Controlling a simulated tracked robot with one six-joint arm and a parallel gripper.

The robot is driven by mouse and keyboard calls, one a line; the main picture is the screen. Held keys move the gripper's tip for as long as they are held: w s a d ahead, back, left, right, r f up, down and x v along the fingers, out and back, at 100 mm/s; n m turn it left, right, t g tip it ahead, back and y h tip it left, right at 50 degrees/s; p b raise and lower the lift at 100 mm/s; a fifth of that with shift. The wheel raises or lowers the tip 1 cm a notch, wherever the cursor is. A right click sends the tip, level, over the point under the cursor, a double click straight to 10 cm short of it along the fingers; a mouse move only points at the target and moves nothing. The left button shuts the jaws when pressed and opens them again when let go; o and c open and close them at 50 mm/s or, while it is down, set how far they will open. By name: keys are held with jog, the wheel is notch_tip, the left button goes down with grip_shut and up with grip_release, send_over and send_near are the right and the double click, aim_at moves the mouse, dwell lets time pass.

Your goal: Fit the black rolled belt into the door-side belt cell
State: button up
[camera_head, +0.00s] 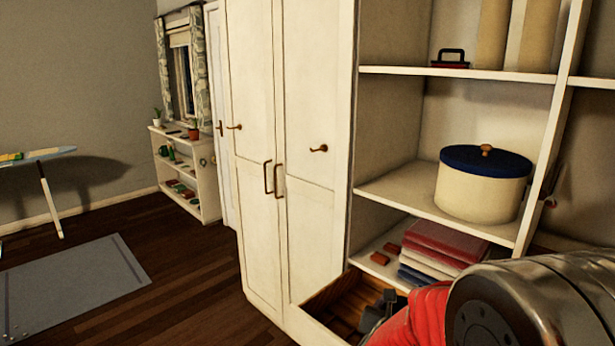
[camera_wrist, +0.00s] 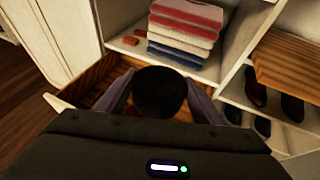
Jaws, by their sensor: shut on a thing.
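My gripper (camera_wrist: 160,105) is shut on the black rolled belt (camera_wrist: 160,90), which sits between its two fingers in the wrist view. The belt is held over an open wooden drawer (camera_wrist: 98,75) in the lower part of the wardrobe. The drawer's inside also shows in the head view (camera_head: 345,300), at the bottom, partly behind my arm. Dividers and some dark reddish content show dimly in the drawer's left part. The belt and fingers hide much of the drawer, and I cannot tell which cell lies under the belt. The belt is not visible in the head view.
A stack of folded cloths (camera_wrist: 185,30) lies on the shelf just behind the drawer, with small red-brown blocks (camera_wrist: 125,42) beside it. Dark shoes (camera_wrist: 257,88) stand on a rack at right. A cream pot with a blue lid (camera_head: 483,183) stands on the shelf above. Closed wardrobe doors (camera_head: 290,150) are at left.

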jog(key=s+a+f+n+y, duration=0.1)
jog(key=s+a, duration=0.1)
jog(key=a, duration=0.5)
jog(key=shift+s+f+n+t+y, duration=0.3)
jog(key=shift+s+n+t+y, duration=0.05)
jog(key=shift+n+t+y, duration=0.05)
jog(key=f, duration=0.2)
jog(key=s+f, duration=0.1)
jog(key=f, duration=0.2)
jog(key=shift+s+f, duration=0.25)
jog(key=shift+f, duration=0.1)
